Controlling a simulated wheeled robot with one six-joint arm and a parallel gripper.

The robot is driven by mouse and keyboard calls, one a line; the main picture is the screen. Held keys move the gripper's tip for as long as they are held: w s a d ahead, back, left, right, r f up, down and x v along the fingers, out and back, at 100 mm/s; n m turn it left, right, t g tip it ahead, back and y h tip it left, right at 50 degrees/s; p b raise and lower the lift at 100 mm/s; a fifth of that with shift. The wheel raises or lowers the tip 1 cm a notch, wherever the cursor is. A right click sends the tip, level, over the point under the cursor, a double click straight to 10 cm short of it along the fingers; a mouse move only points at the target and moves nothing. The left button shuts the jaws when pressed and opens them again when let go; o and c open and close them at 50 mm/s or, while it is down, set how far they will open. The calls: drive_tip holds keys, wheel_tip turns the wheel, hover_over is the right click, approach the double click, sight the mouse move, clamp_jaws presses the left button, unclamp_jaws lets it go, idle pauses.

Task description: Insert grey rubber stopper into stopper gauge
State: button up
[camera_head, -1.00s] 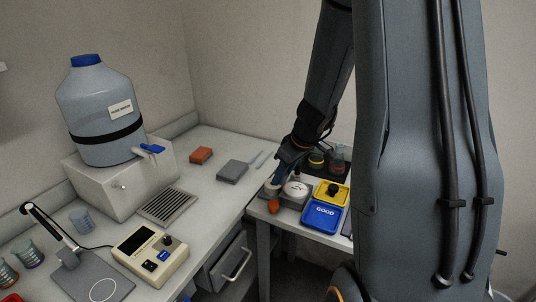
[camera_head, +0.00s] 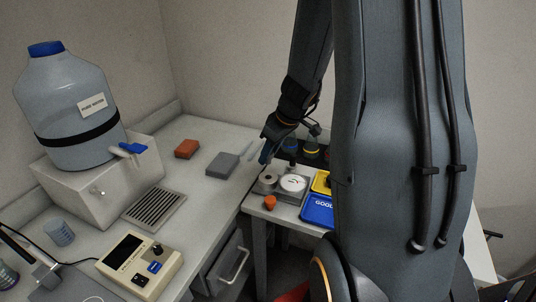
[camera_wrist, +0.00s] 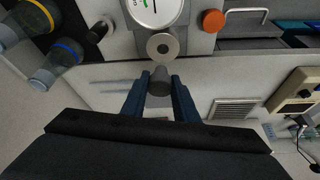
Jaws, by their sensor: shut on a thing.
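The stopper gauge (camera_head: 279,190) stands on the side table, with a pale round dial (camera_head: 293,184) and a round ring-shaped seat (camera_head: 268,178) with a dark centre hole. In the wrist view the ring (camera_wrist: 162,46) is just above the fingertips, with the dial (camera_wrist: 151,10) beyond it. My gripper (camera_head: 264,158) is beside the ring, on its far side in the head view. In the wrist view my gripper (camera_wrist: 159,88) is shut on the dark grey rubber stopper (camera_wrist: 158,79). The stopper appears apart from the ring; its height above it is unclear.
Flasks with coloured bands (camera_wrist: 52,62) stand close by.

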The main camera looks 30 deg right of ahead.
sight(265, 175)
drive_tip(key=shift+f, duration=0.15)
wheel_tip(265, 175, down, 5)
drive_tip(key=b, duration=0.6)
drive_tip(key=shift+b, duration=0.3)
drive_tip(key=shift+b, duration=1.05)
idle(1.5)
drive_tip(key=shift+f+b, duration=0.55)
drive_tip(key=shift+b, duration=0.3)
drive_tip(key=o, duration=1.6)
drive_tip(key=shift+r, duration=0.15)
drive_tip(key=shift+r+p, duration=2.8)
drive_tip(key=shift+r, duration=1.1)
